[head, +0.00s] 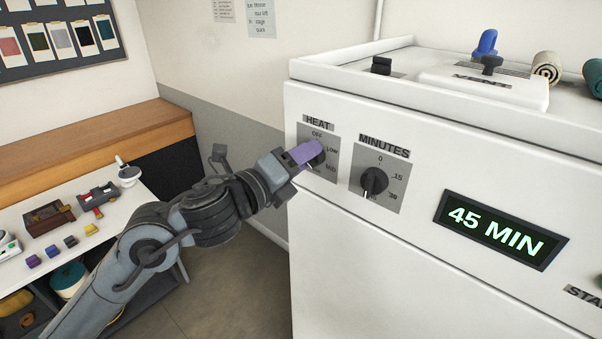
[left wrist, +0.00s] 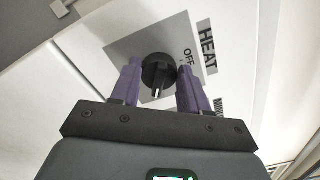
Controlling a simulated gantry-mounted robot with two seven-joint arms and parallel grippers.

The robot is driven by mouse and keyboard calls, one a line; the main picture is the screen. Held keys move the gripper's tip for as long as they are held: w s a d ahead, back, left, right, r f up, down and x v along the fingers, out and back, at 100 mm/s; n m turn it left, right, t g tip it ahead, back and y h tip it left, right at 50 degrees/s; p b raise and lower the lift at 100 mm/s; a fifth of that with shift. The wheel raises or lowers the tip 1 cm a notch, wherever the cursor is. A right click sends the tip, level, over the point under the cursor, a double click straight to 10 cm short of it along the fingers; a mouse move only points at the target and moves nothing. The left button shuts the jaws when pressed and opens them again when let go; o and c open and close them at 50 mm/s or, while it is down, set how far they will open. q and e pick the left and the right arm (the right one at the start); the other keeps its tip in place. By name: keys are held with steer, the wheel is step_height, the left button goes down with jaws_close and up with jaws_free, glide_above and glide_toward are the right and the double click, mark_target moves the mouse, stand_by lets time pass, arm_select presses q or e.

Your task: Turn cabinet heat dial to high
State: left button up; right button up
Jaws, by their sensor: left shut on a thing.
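The heat dial (head: 317,161) is a black knob on a grey plate under the word HEAT, on the white cabinet (head: 330,225). In the head view my left gripper's purple fingers (head: 306,153) cover most of it. OFF, LOW and MED show around it; a HIGH mark is not visible. In the left wrist view the heat dial (left wrist: 158,70) sits between the two purple fingers of my left gripper (left wrist: 158,82), which is shut on it. My right gripper is not in view.
The minutes dial (head: 374,181) is close to the right of the heat dial, beside a display (head: 501,229) reading 45 MIN. A vent slider (head: 491,65) and rolled fabric (head: 547,67) are on the cabinet top. A white table (head: 108,222) with small items stands at left.

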arm_select(q)
steer(key=m+b, duration=0.9)
steer(key=m, duration=0.2)
steer(key=shift+s+d+b, duration=0.15)
steer(key=shift+d+b, duration=0.05)
steer(key=shift+b, duration=0.15)
steer(key=shift+m, duration=0.3)
steer(key=o, duration=1)
steer(key=shift+o, duration=0.2)
steer(key=shift+s+a+r, duration=0.1)
steer(key=b+v, duration=0.1)
steer(key=v, duration=0.9)
steer(key=shift+s+a, duration=0.15)
steer(key=shift+a, duration=0.1)
